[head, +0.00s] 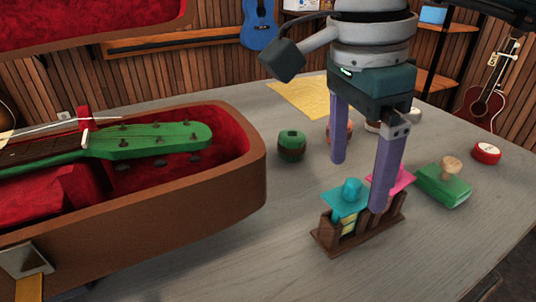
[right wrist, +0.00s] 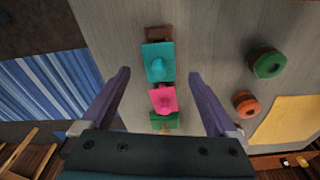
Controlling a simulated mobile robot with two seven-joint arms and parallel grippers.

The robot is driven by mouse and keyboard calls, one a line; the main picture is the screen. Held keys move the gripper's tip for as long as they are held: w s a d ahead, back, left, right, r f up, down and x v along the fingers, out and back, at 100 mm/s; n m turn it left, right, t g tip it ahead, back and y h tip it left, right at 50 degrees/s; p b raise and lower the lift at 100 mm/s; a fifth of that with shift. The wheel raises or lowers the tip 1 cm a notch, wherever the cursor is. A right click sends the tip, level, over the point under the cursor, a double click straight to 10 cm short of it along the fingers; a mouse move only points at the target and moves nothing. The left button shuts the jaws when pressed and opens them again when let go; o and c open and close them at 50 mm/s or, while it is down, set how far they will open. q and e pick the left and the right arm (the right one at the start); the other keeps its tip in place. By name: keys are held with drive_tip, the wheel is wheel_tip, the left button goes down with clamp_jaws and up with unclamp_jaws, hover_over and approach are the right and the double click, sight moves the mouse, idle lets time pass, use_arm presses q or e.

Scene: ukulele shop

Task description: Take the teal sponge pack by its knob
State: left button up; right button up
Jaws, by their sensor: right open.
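The teal sponge pack (head: 350,198) with a raised teal knob sits in a small brown wooden rack (head: 330,240) on the grey table. A pink pack (head: 402,178) is beside it, partly hidden by my finger. My right gripper (head: 359,187) points down with its two purple fingers wide apart and nothing held. One finger overlaps the rack in the head view. In the right wrist view the teal pack (right wrist: 158,62) shows between the fingertips (right wrist: 159,73), touching neither; its height gap is hard to judge. My left gripper is not in view.
An open brown case (head: 190,215) with a green-headed ukulele (head: 150,138) fills the left side. A green block with a tan knob (head: 444,186), a red tin (head: 486,153) and a round green item (head: 291,147) stand around. The front table area is clear.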

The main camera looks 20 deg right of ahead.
sight(352, 196)
drive_tip(key=f, duration=0.6)
drive_tip(key=shift+s+d+f, duration=0.1)
drive_tip(key=shift+d+f, duration=0.2)
drive_tip(key=c, duration=1.5)
